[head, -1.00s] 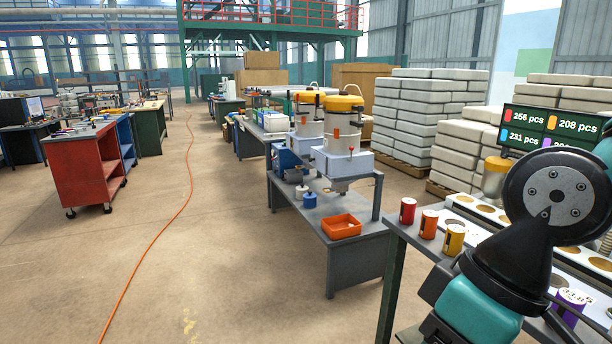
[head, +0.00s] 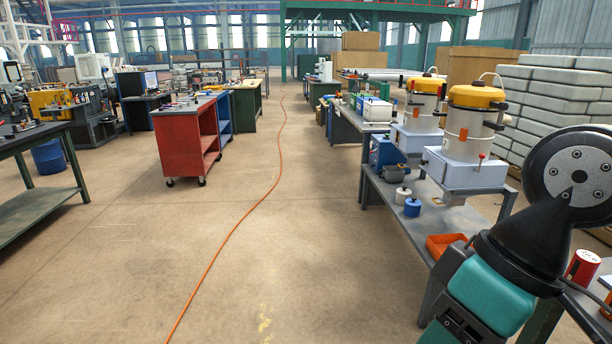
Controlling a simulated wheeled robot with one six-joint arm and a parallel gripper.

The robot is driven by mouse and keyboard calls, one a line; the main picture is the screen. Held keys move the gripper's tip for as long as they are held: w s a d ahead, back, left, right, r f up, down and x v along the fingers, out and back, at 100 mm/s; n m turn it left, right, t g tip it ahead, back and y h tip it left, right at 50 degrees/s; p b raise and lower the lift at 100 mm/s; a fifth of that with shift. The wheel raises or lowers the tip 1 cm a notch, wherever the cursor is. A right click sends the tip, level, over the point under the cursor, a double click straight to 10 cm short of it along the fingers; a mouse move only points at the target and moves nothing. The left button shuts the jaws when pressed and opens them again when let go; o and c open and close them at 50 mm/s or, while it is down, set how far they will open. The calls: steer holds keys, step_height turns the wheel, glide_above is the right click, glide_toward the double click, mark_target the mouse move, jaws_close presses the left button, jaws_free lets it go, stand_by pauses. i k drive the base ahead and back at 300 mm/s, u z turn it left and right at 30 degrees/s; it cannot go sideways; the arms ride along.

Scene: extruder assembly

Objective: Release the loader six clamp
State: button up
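Two loader-like machines stand on a grey bench at the right in the head view. The nearer loader (head: 470,135) has a yellow lid, a clear and white body and a pale square base. The farther loader (head: 420,110) looks alike and is partly covered by the nearer one. Small red and orange parts show on their sides; I cannot tell which is a clamp, and no number six is readable. My arm's dark and teal links fill the lower right. My gripper is not in the picture.
A grey bench (head: 405,215) carries blue and white pots (head: 412,207) and an orange tray (head: 445,243). A red can (head: 582,267) stands at the right edge. A red cart (head: 185,145) stands left. An orange cable (head: 240,222) crosses the open floor.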

mark_target(412, 90)
steer(key=u, duration=0.15)
steer(key=i, duration=2.1)
steer(key=z, duration=0.6)
steer(key=i, duration=1.45)
steer(key=z, duration=0.5)
steer(key=k, duration=0.65)
steer(key=u, duration=0.45)
steer(key=i, duration=1.85)
steer(key=z, duration=0.6)
